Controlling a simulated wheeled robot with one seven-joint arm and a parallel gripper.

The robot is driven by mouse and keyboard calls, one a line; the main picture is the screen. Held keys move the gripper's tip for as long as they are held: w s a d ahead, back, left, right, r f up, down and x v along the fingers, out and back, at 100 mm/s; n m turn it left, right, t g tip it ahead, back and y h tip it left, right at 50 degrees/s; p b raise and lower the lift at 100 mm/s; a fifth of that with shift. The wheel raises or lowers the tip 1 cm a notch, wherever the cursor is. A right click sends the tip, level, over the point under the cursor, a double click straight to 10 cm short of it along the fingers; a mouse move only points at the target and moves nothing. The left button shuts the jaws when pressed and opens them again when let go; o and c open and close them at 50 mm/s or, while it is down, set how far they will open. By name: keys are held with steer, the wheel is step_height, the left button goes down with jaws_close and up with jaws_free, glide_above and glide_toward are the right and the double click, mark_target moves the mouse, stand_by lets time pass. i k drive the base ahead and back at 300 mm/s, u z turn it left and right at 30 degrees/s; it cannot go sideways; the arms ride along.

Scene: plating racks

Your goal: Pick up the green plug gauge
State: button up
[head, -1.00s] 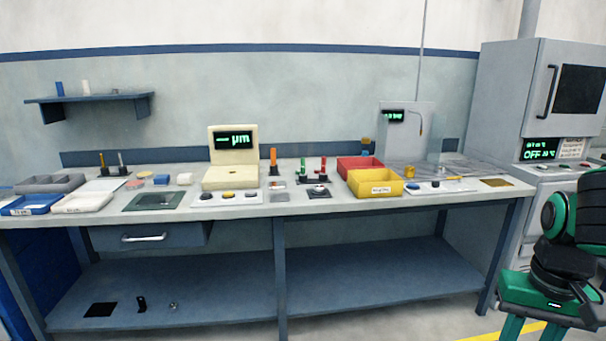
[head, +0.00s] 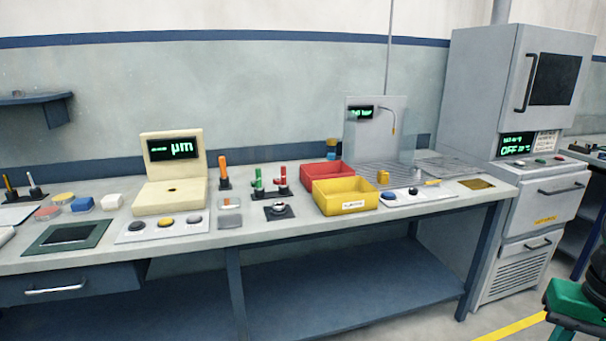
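The green plug gauge (head: 258,180) stands upright on the workbench, at the left end of a small black rack (head: 270,194). A red gauge (head: 283,176) stands at the right of the same rack, with small red and green parts beside it. An orange gauge (head: 223,167) stands in its own black base just to the left.
The cream µm display unit (head: 172,197) stands left of the gauges. Red (head: 320,172) and yellow (head: 345,196) bins stand close on the right. A small black holder (head: 279,212) lies in front.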

mark_target(259, 177)
steer(key=z, duration=0.15)
steer(key=i, duration=1.2)
steer(key=u, duration=0.4)
steer(key=i, duration=0.55)
steer(key=u, duration=0.3)
